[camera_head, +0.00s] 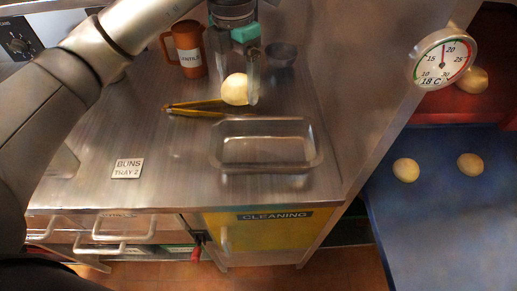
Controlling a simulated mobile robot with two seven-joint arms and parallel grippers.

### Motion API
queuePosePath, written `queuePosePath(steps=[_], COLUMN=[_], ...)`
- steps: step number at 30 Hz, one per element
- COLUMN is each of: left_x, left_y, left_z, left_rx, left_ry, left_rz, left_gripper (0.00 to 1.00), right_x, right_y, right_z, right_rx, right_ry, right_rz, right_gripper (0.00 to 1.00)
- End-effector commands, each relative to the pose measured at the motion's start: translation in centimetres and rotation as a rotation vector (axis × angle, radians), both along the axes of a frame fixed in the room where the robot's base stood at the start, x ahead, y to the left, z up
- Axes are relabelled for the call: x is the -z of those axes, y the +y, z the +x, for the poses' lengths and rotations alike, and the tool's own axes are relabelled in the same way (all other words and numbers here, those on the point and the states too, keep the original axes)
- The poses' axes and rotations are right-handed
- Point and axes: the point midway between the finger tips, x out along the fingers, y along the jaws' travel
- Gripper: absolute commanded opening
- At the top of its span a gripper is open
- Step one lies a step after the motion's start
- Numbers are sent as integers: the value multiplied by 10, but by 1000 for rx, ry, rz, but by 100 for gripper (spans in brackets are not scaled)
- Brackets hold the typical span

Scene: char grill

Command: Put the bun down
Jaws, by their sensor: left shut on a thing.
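A pale round bun (235,90) is held in my left gripper (246,90), whose arm comes in from the left. One finger shows along the bun's right side; the other is not clearly visible. The bun is over the steel counter, behind an empty see-through rectangular tray (316,160). I cannot tell its exact height above the counter. Tongs (200,106) with yellowish arms lie just below the bun in the picture. A label (127,169) reading "BUNS TRAY 2" sits on the counter at front left. My right gripper is out of view.
A dial thermometer (443,58) is at right. Two buns (406,170) (470,166) lie on a blue surface.

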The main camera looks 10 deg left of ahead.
Motion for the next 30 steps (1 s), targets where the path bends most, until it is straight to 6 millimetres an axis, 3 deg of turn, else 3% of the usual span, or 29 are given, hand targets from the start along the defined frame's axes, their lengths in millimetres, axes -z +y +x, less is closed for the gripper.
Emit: queuePosePath(steps=[15, 26, 30], left_x=[129, 163, 186], left_y=[0, 0, 0], left_z=[-2, -1, -2], left_rx=[-1, 0, 1], left_ry=[7, 5, 7], left_rz=[0, 2, 0], left_gripper=[29, 29, 29], right_x=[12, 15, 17], right_y=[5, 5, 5], right_z=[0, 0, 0], right_rx=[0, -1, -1], right_ry=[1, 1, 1], right_rz=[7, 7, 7], right_gripper=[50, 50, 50])
